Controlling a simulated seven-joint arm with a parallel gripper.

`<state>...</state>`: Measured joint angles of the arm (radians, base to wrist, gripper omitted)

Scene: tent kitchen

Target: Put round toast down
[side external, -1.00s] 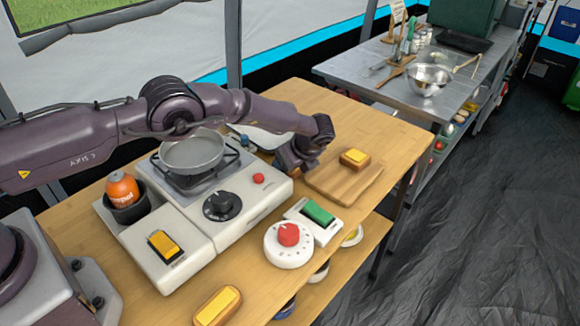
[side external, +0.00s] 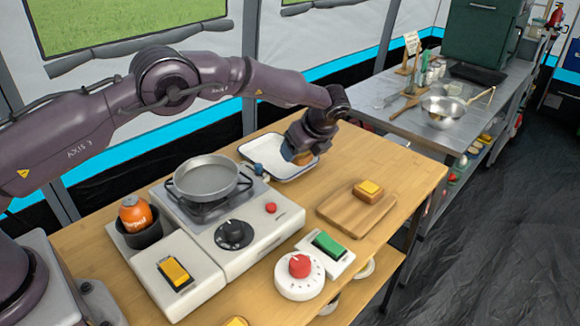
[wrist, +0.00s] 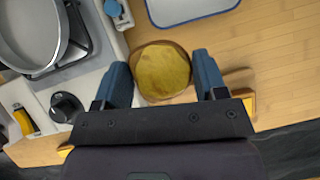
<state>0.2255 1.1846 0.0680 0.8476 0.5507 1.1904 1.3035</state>
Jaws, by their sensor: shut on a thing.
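The round toast (wrist: 163,72), yellow-topped with a brown rim, is held between the two blue fingers of my gripper (wrist: 162,78) in the wrist view. In the side view only a brown part of the toast (side external: 302,158) shows under my gripper (side external: 300,150), at the right end of the white blue-rimmed tray (side external: 262,150). The exact height of the toast above the table cannot be told.
A stove with a grey pan (side external: 206,177) stands left of my gripper. A wooden board (side external: 340,209) with a square buttered toast (side external: 369,190) lies to the right. A red-knobbed timer (side external: 299,282) and a green switch (side external: 328,244) are nearer. Wood between tray and board is clear.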

